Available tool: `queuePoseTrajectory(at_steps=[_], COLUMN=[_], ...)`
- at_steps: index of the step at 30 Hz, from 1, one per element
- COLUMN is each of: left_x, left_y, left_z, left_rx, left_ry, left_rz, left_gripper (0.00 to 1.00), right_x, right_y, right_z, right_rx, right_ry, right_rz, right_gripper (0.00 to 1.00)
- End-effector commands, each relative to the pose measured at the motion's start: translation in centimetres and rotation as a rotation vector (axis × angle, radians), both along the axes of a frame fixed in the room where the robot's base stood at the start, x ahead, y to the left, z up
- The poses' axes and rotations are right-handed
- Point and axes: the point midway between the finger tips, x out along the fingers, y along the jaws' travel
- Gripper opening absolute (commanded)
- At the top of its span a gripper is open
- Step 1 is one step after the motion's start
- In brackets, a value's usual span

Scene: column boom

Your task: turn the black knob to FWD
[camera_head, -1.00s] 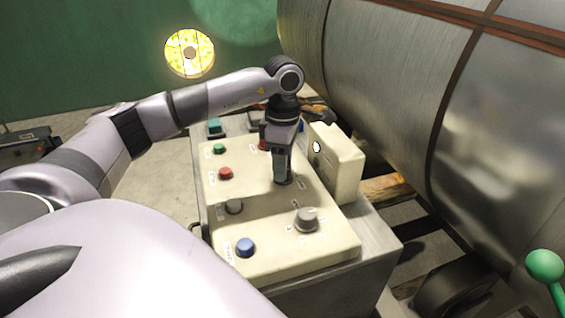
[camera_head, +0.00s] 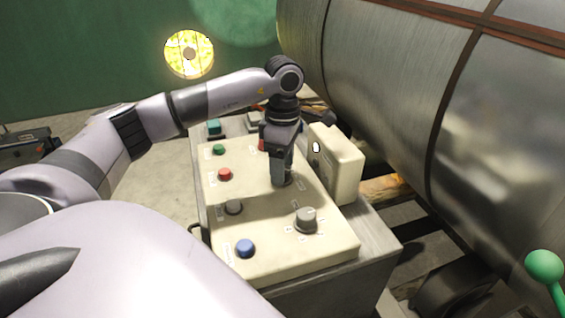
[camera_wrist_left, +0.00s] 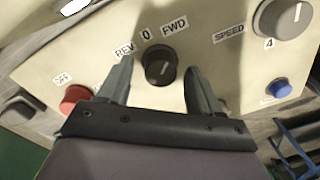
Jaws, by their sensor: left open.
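The black knob (camera_wrist_left: 161,66) sits on the cream control panel (camera_wrist_left: 215,75) in the left wrist view. Its white pointer line is roughly in line with the 0 mark, between the REV and FWD labels. My left gripper (camera_wrist_left: 158,85) is open, with one finger on each side of the knob. A gap shows between the knob and each finger. In the head view my left gripper (camera_head: 281,180) points down at the panel and mostly hides the knob. My right gripper is not in view.
A grey SPEED knob (camera_wrist_left: 284,17), a red button (camera_wrist_left: 76,98) and a blue button (camera_wrist_left: 279,89) are close by. A raised cream box (camera_head: 338,165) stands just right of the gripper. A large metal-wrapped roll (camera_head: 390,90) fills the right side.

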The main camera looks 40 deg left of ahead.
Motion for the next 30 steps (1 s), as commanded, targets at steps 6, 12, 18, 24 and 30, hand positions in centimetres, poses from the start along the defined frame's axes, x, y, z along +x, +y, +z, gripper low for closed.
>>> queuePoseTrajectory(at_steps=[6, 12, 18, 24, 30], left_x=[0.2, 0.3, 0.3, 0.2, 0.2], left_y=[0.0, 0.0, 0.1, 0.1, 0.1], left_z=[2.3, 5.6, 7.1, 7.2, 7.2], left_rx=[0.0, -0.001, 0.0, -0.001, -0.001], left_ry=[-0.006, -0.004, -0.001, 0.0, 0.0], left_rz=[0.001, -0.001, 0.0, 0.0, 0.0], left_gripper=[0.64, 0.64, 0.64, 0.64, 0.64], right_x=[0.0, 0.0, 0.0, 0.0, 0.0], right_y=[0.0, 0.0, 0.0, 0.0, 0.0], right_z=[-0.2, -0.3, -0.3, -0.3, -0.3], right_rx=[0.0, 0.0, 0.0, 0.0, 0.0], right_ry=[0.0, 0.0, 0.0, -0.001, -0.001], right_rz=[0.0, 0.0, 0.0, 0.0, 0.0], right_gripper=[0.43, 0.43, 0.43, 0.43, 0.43])
